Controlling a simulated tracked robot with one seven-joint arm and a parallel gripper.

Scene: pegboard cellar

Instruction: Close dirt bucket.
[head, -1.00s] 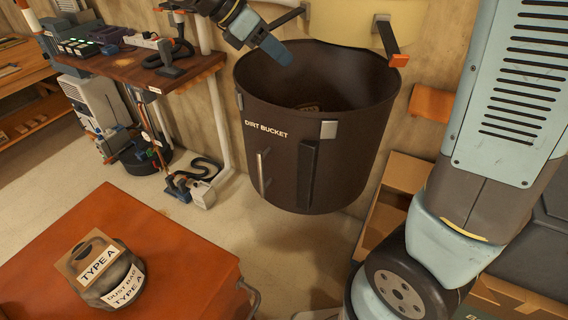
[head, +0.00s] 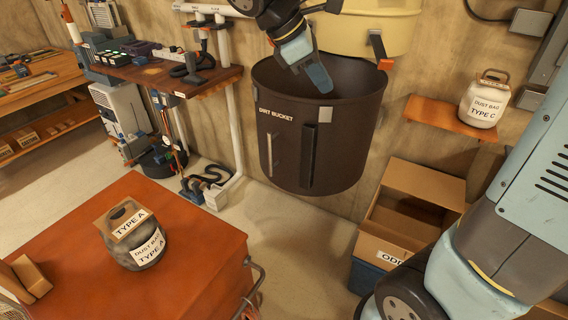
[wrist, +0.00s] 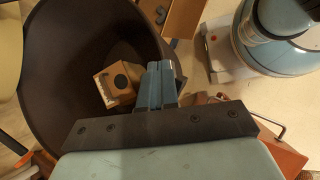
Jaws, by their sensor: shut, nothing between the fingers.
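The dirt bucket (head: 345,150) is a large dark brown bin on the wall, labelled "DIRT BUCKET", and its top is open. A light vertical handle and a dark vertical strip are on its front. My gripper (head: 322,80) is shut and empty, pointing down at the bucket's mouth. In the wrist view my gripper (wrist: 160,85) is over the dark bucket (wrist: 60,75), near its rim. A cardboard-coloured box with a dark round hole (wrist: 117,84) lies inside the bucket. The bucket's inside is mostly hidden in the head view.
A cream vessel (head: 365,32) with an orange-tipped lever (head: 380,50) is above the bucket. A shelf (head: 450,118) holds a Type C dust bag (head: 485,100). An open cardboard box (head: 425,185) stands right; an orange table (head: 190,235) with a Type A bag (head: 133,238) is front left.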

